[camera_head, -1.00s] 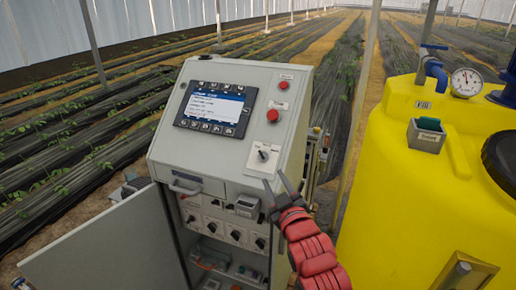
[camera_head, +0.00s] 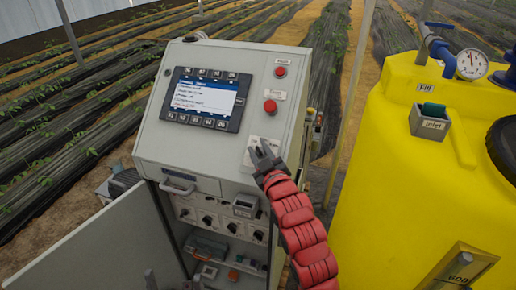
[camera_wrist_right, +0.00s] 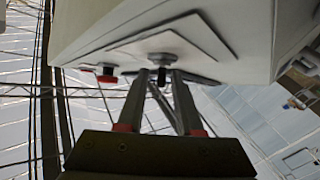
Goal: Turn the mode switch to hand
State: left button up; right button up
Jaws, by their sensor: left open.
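The mode switch is a small dark knob (camera_wrist_right: 162,75) on a pale plate on the sloped front of the grey control cabinet. In the head view my right gripper (camera_head: 258,150) covers the knob, with its fingers over the switch plate (camera_head: 276,144). In the right wrist view its two fingers (camera_wrist_right: 162,84) stand on either side of the knob, close to it. I cannot tell whether they press on it. The knob's pointer direction is hidden. My left gripper (camera_head: 173,282) shows only as open fingertips at the bottom edge, low before the cabinet.
A red push button (camera_head: 270,106) and a red lamp (camera_head: 280,72) are above the switch. A screen (camera_head: 205,98) is left of it. The cabinet's lower door (camera_head: 105,245) hangs open. A yellow tank (camera_head: 385,150) stands close on the right.

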jog(key=shift+w, duration=0.1)
grip_shut()
jog(key=shift+f, duration=0.1)
jog(key=shift+a+f+b, duration=0.1)
jog(key=shift+f+b, duration=0.05)
jog(key=shift+b, duration=0.5)
jog(key=m+h+b, duration=0.1)
jog(key=m+b, duration=0.1)
jog(key=b, duration=0.2)
jog(key=m+t+h+b, duration=0.1)
jog(key=h+b, duration=0.1)
jog(key=b, duration=0.2)
jog(key=f+m+t+h+b, duration=0.1)
jog(key=m+b, duration=0.1)
jog(key=b, duration=0.2)
jog(key=shift+m+h+b, duration=0.3)
jog(key=shift+h+b, duration=0.05)
jog(key=shift+h, duration=0.05)
jog(key=m+h+b, duration=0.2)
jog(key=b, duration=0.2)
jog(key=m+h+b, duration=0.2)
jog(key=b, duration=0.2)
jog(key=m+h+b, duration=0.2)
jog(key=b, duration=0.2)
jog(key=shift+r, duration=0.4)
jog(key=shift+r+m+h+b, duration=0.3)
jog(key=shift+m+h+b, duration=0.3)
jog(key=shift+m+b, duration=0.1)
jog(key=shift+r, duration=0.1)
